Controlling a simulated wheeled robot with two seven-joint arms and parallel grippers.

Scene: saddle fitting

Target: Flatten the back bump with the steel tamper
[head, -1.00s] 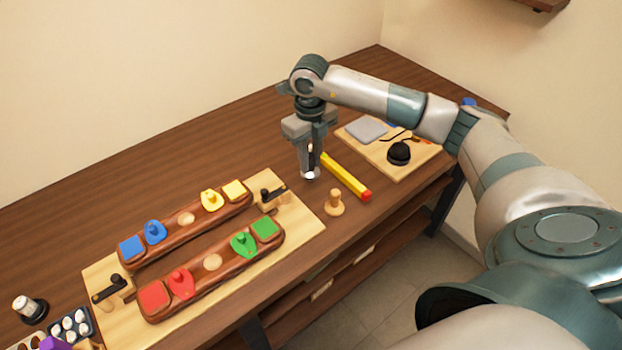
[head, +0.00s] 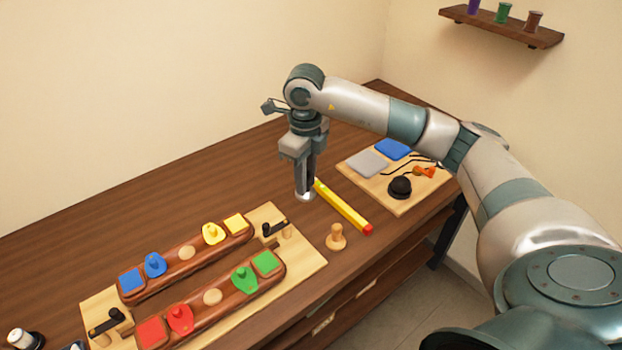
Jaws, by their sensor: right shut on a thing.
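My right gripper (head: 305,178) is shut on the steel tamper (head: 305,196), whose shiny round base shows below the fingers. The tamper is upright near the left end of the yellow bar; I cannot tell whether it touches the table. The back brown rail (head: 207,257) carries a pale round bump (head: 187,253) between a blue clamp (head: 155,265) and a yellow clamp (head: 213,233). The front rail (head: 198,309) has a similar bump (head: 212,297) between red and green clamps. The tamper is right of and beyond both rails. My left gripper is out of view.
A yellow bar with a red end (head: 343,208) and a wooden knob (head: 336,238) lie right of the rail board (head: 305,259). A pale board (head: 412,193) holds grey and blue pads and a black dome (head: 400,187). The table behind the rails is clear.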

